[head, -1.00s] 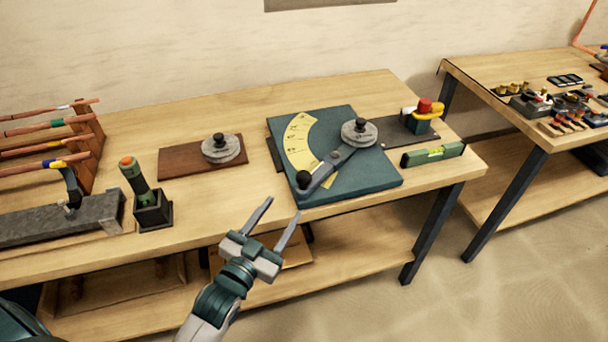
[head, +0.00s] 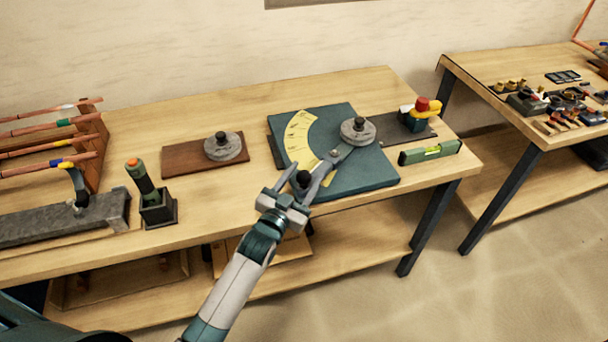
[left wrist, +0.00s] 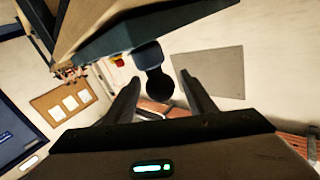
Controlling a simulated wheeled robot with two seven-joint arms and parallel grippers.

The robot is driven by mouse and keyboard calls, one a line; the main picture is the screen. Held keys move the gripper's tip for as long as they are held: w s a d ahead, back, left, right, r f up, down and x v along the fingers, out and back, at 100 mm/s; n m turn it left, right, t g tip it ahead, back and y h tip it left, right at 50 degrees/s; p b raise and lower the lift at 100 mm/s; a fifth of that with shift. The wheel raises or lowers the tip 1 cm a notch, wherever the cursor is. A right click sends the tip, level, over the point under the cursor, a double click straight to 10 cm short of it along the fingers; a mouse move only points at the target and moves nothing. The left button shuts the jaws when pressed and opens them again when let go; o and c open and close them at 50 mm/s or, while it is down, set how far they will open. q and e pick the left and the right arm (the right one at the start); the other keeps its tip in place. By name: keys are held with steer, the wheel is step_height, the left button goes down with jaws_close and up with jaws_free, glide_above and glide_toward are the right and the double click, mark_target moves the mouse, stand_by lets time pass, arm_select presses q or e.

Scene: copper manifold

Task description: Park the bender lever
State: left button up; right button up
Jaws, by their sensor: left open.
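The bender is a teal plate (head: 366,178) with a yellow angle scale (head: 299,141) and a grey round die (head: 357,131) on the bench. Its lever (head: 342,155) runs from the die toward the plate's front left and ends in a black ball knob (head: 303,179). My left gripper (head: 307,173) is open, with its fingers on either side of the knob. In the left wrist view the dark knob (left wrist: 160,84) sits between the two spread fingers, with a visible gap to each side. My gripper partly hides the lever's near end. My right gripper is out of view.
A brown board with a round die (head: 223,146) lies left of the bender. A green tool in a black holder (head: 158,205) and copper tubes on a rack (head: 92,150) stand further left.

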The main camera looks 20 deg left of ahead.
arm_select(q)
jaws_close()
steer(key=shift+w+a+r+m+h+b, duration=0.15)
steer(key=shift+w+a+m+h, duration=0.15)
steer(key=shift+a, duration=0.3)
steer(key=shift+w+a+f+m+h+b, duration=0.15)
steer(key=shift+w+a+h, duration=0.1)
steer(key=shift+a+h, duration=0.3)
steer(key=shift+w+a+r+m+h+b, duration=0.1)
steer(key=shift+w+a+m+h, duration=0.15)
steer(key=shift+a, duration=0.4)
jaws_free()
steer(key=shift+s, duration=0.1)
